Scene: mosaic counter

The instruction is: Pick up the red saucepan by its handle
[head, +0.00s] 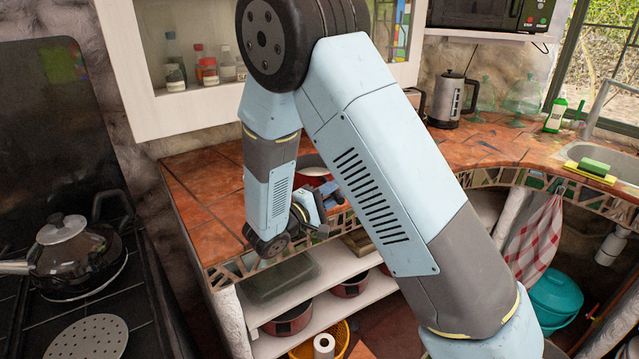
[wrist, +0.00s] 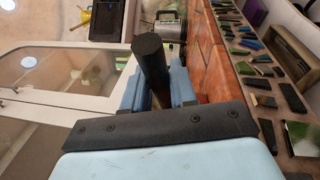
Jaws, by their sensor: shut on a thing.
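The red saucepan (head: 315,171) is on the tiled counter in the head view, pale inside, and largely hidden behind my arm. My gripper (head: 326,194) is at its near side, by the counter's front edge. In the wrist view a thick black handle (wrist: 150,55) stands between the two blue fingers of my gripper (wrist: 160,88), which are shut on it. The pan's body cannot be made out in the wrist view. Whether the pan's base touches the counter is hidden.
The tiled counter (head: 195,195) has a mosaic front edge. A stove with a pot (head: 75,255) is at left. A white wall cabinet (head: 150,110) hangs above. A kettle (head: 452,98) and glass jars stand farther back. Shelves below hold other red pans (head: 290,322).

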